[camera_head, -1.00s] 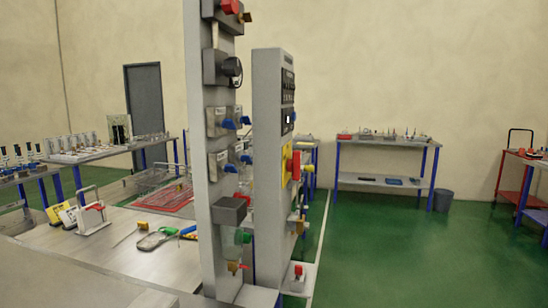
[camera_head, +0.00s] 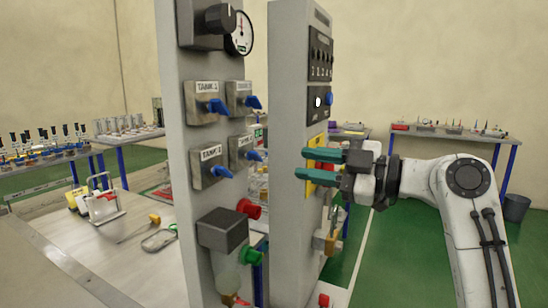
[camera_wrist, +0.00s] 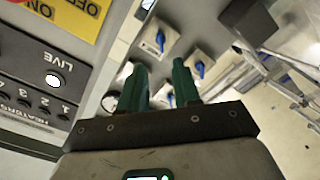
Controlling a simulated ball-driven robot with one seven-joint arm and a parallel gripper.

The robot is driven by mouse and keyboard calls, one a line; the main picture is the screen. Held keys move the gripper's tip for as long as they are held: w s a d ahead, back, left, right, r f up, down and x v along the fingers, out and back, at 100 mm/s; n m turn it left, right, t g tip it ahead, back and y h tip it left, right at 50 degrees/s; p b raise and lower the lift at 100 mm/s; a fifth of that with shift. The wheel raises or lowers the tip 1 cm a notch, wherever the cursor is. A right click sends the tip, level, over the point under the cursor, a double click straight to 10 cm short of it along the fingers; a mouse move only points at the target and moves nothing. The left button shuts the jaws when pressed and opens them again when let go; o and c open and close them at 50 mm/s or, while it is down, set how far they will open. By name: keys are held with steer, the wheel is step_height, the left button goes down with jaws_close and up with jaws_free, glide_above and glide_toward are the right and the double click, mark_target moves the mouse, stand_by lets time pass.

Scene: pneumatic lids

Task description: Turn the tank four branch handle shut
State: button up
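Several grey valve boxes with blue handles sit on the left panel, in two rows. The upper left box (camera_head: 203,100) and upper right box (camera_head: 239,97) have blue handles, as do the lower left box (camera_head: 208,164) and the lower right one (camera_head: 243,151). The lower right blue handle (camera_head: 253,156) points right and slightly down. My gripper (camera_head: 301,164) is open and empty, its green fingers pointing left, right of the boxes and apart from them. The wrist view shows blue handles (camera_wrist: 160,39) beyond the fingertips.
The second grey panel (camera_head: 291,120) stands close to my fingers, with a yellow plate and a blue knob (camera_head: 329,98). A dark box (camera_head: 222,230) and red and green knobs lie below the valves. A workbench (camera_head: 100,245) is at left.

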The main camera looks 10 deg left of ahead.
mark_target(260, 158)
steer(key=p+x, duration=0.2)
steer(key=x, duration=0.8)
steer(key=shift+a, duration=0.1)
steer(key=shift+f, duration=0.1)
jaws_close()
